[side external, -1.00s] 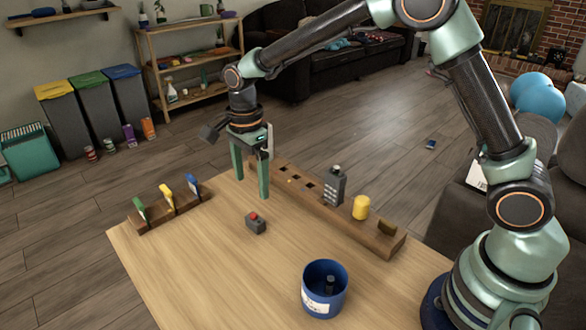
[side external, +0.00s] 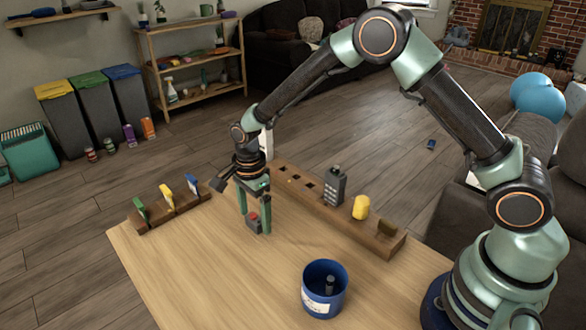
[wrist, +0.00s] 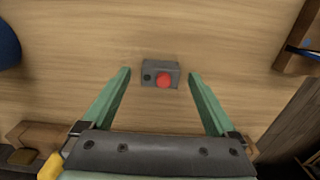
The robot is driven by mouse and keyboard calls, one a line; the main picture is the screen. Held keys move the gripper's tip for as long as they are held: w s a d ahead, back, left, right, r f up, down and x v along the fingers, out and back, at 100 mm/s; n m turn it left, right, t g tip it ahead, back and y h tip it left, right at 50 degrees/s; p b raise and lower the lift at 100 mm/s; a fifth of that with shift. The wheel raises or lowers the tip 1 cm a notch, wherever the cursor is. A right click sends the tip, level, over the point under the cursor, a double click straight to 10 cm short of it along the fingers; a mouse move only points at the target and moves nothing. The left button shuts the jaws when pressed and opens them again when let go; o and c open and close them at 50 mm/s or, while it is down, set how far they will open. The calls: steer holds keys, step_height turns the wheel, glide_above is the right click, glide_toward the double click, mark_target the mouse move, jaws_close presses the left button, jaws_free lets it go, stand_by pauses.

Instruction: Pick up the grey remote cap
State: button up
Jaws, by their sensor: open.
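A small grey block with a red button on top (side external: 252,223), which I take for the grey remote cap, lies on the wooden table (side external: 205,265). In the wrist view the same grey block (wrist: 148,68) shows a red dome and a small dark spot, and it lies between the fingertips. My gripper (side external: 254,225) is open and points down over the block, with a finger on either side. In the wrist view a gap shows between the block and each finger of my gripper (wrist: 159,74).
A long wooden rack (side external: 320,205) behind holds a grey keypad remote (side external: 335,187), a yellow cylinder (side external: 361,207) and a brown piece (side external: 387,229). A blue cup (side external: 318,297) with a grey stick inside stands in front. A wooden holder (side external: 172,213) with several coloured tags stands left.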

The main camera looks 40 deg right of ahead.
mark_target(256, 214)
steer(key=c, duration=1.3)
steer(key=shift+r, duration=0.15)
steer(key=shift+r, duration=0.6)
step_height(256, 214, up, 18)
steer(key=shift+m, duration=0.3)
steer(key=s+d, duration=0.3)
steer(key=d, duration=0.2)
steer(key=s+d+r, duration=0.1)
steer(key=s+d, duration=0.2)
steer(key=d, duration=0.3)
steer(key=s+d, duration=0.3)
steer(key=d, duration=0.3)
steer(key=shift+r, duration=0.4)
